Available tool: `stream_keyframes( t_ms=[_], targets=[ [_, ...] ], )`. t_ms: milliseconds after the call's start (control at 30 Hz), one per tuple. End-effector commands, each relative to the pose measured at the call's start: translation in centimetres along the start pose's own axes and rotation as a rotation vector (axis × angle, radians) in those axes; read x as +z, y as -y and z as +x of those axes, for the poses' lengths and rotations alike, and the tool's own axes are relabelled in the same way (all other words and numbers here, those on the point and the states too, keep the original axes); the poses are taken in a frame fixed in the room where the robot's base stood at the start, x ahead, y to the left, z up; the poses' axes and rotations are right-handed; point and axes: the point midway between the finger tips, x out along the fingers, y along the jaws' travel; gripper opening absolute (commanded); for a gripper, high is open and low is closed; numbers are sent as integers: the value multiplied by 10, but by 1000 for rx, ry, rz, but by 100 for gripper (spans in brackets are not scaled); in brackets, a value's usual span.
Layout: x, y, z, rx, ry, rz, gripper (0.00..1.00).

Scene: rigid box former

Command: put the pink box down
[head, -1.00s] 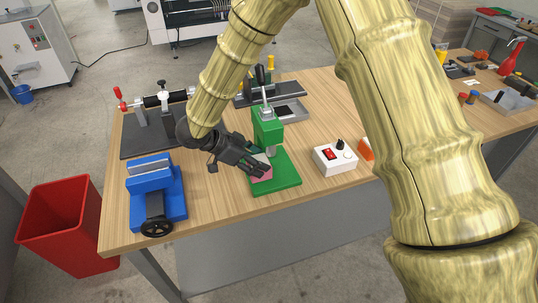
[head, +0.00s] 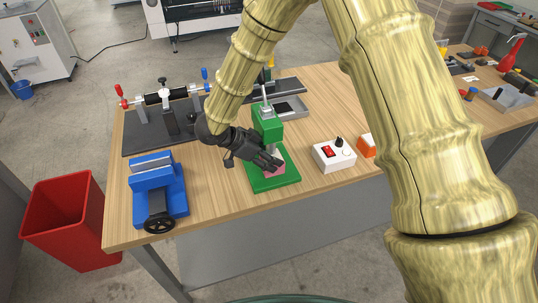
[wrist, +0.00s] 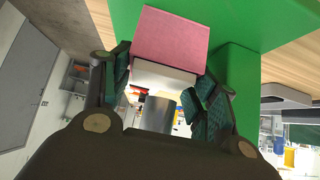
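The pink box (head: 276,169) is at the green press (head: 267,125), low over or on its green base plate (head: 285,181); I cannot tell whether it touches the plate. My gripper (head: 267,160) reaches in from the left, with its fingers at the box. In the wrist view the box shows a pink face (wrist: 172,34) and a whitish face (wrist: 165,76). My gripper's dark green finger pads (wrist: 165,70) lie against its two sides, shut on it. The far side of the box is hidden.
A blue vise (head: 158,188) with a black handwheel stands left on the wooden table. A white switch box (head: 334,155) with a red switch and an orange block (head: 366,146) are to the right. A red bin (head: 70,222) stands on the floor at left.

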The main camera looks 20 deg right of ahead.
Motion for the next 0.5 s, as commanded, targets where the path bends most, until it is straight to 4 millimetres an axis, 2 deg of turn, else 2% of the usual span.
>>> stream_keyframes(
  t_ms=[367,500],
  targets=[
    [0,0,-1,0,1,0,67],
    [-1,1,-7,-2,2,1,67]
  ],
)
